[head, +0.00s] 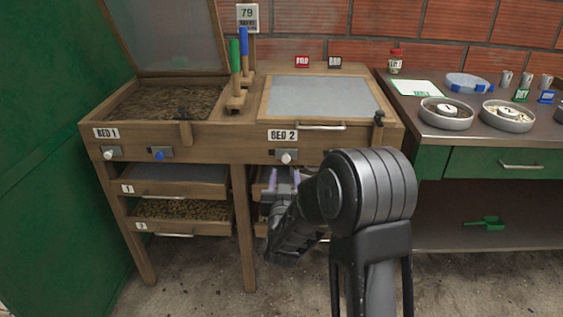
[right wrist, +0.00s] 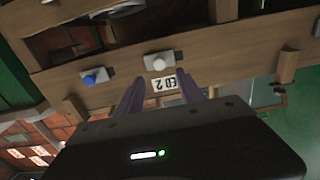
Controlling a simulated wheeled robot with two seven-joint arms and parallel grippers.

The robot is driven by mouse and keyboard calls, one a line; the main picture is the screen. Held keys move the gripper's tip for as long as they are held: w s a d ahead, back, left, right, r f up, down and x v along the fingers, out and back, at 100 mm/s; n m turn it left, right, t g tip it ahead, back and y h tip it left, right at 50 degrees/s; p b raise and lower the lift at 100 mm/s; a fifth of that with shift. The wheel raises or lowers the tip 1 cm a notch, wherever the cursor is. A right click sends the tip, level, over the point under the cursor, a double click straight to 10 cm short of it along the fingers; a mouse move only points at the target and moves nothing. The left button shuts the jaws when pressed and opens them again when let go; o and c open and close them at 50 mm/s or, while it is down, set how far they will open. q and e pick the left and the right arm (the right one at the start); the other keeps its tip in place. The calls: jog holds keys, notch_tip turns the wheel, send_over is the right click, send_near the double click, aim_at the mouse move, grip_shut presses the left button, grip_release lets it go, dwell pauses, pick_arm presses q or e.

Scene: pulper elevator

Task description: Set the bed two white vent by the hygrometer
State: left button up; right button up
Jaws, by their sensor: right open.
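The bed two white vent knob (head: 286,157) sits on a grey plate on the wooden front, under the BED 2 label (head: 283,136). In the right wrist view the white knob (right wrist: 159,63) shows upside down, just beyond my fingertips. My right gripper (head: 283,176) is open and empty, just below and in front of that knob; I see no contact. A blue knob (right wrist: 91,76) beside it shows in the right wrist view; my arm hides it in the head view. The hygrometer sign (head: 247,14) at the back reads 79; its lower line is too small to read. My left gripper is out of view.
Bed 1 has its lid raised, with white (head: 108,153) and blue (head: 158,155) knobs. Bed 2's lid (head: 318,97) is closed. A metal counter (head: 446,125) with dishes stands right. Drawers (head: 180,210) sit below bed 1.

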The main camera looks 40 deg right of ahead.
aim_at(286, 159)
jog(key=shift+w, duration=0.1)
jog(key=x, duration=0.7)
jog(key=shift+w+d+b, duration=0.2)
jog(key=shift+d+b, duration=0.1)
jog(key=shift+b, duration=0.05)
grip_shut()
jog(key=shift+a, duration=0.1)
dwell(1.0)
